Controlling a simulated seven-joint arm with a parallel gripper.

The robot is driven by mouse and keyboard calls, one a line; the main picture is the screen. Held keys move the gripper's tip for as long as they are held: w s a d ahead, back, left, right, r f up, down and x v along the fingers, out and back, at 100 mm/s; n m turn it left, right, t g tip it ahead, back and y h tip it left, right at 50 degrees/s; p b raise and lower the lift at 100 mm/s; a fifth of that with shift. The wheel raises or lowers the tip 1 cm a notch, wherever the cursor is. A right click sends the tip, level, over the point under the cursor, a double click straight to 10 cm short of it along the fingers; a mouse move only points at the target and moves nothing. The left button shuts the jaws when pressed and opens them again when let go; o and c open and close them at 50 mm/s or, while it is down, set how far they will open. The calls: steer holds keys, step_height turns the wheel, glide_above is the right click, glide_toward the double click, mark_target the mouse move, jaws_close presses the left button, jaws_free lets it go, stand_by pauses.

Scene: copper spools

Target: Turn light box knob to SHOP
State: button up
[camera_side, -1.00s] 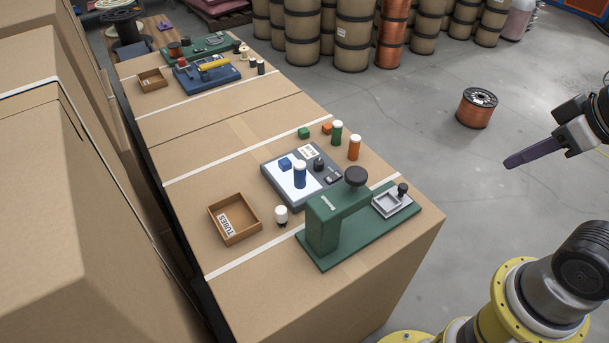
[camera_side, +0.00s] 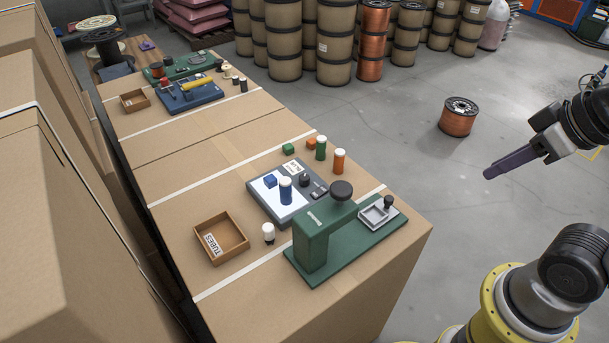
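The light box (camera_side: 258,197) is a dark grey slab with a lit white panel, on the cardboard-topped bench. A small black knob (camera_side: 305,180) stands at its right side, near a white label (camera_side: 293,168); the label's text and the knob's setting are too small to read. A blue-capped tube (camera_side: 286,191) and a blue cube (camera_side: 271,181) are on the lit panel. My gripper (camera_side: 489,173), with long purple fingers, hangs over the floor right of the bench, well apart from the light box. The fingers overlap from this side, so their gap does not show.
A green press (camera_side: 312,245) with a black knob stands in front of the light box. A wooden tray (camera_side: 221,239) and a white-topped piece (camera_side: 269,233) are at left. Green (camera_side: 321,148) and orange (camera_side: 339,161) tubes stand behind. A copper spool (camera_side: 458,117) is on the floor.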

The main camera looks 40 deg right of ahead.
steer(key=shift+o, duration=1.2)
steer(key=shift+s+n, duration=0.1)
steer(key=shift+n, duration=0.2)
steer(key=o, duration=0.4)
steer(key=r, duration=0.1)
steer(key=w+r+n, duration=0.1)
steer(key=r+n, duration=0.1)
steer(key=shift+w+r, duration=0.25)
steer(key=shift+w, duration=0.1)
steer(key=w+r+n, duration=0.3)
steer(key=w+r, duration=0.2)
steer(key=w, duration=0.1)
steer(key=n+g, duration=0.6)
steer(key=n, duration=0.2)
glide_above(304, 176)
step_height(304, 176, down, 20)
step_height(304, 176, down, 13)
steer(key=shift+s+r, duration=0.1)
steer(key=shift+r, duration=0.05)
